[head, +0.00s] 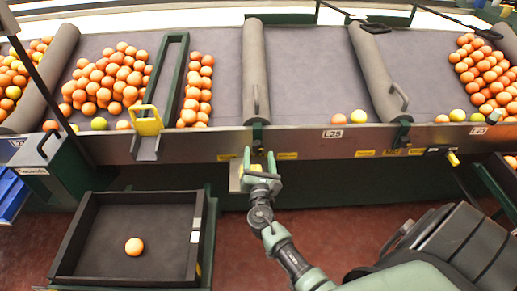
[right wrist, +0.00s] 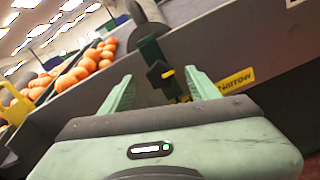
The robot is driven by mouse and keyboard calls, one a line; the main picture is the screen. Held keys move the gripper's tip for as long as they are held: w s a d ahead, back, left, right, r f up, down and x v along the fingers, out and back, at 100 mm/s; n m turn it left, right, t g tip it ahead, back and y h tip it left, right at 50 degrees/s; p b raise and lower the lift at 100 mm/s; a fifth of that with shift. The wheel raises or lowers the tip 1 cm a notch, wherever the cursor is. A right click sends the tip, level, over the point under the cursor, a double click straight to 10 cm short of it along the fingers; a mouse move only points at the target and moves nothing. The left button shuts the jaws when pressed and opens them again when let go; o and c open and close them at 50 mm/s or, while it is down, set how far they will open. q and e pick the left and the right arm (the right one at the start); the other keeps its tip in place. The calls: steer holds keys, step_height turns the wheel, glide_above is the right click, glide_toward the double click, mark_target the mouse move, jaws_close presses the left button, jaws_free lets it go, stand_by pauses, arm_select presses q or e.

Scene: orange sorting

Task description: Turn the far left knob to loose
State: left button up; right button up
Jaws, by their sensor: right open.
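Dark green knob-like fittings sit on the front rail of the grey sorting table: one at the middle divider (head: 257,131) and one at the right divider (head: 402,132). I cannot tell which part counts as the far left knob, or whether any is loose or tight. My right gripper (head: 260,165) is open and empty, just below the middle fitting at the table's front edge. In the right wrist view, a dark green fitting (right wrist: 152,52) with a yellow tip shows ahead between the two spread fingers, with no clear contact. My left gripper is not in view.
Oranges (head: 110,75) lie in heaps on the table. A yellow handle (head: 148,122) stands at the front left. Bare red floor (head: 325,225) lies below the right part of the table.

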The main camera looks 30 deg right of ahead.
mark_target(258, 147)
steer(key=shift+x, duration=1.75)
steer(key=shift+c, duration=0.3)
jaws_close()
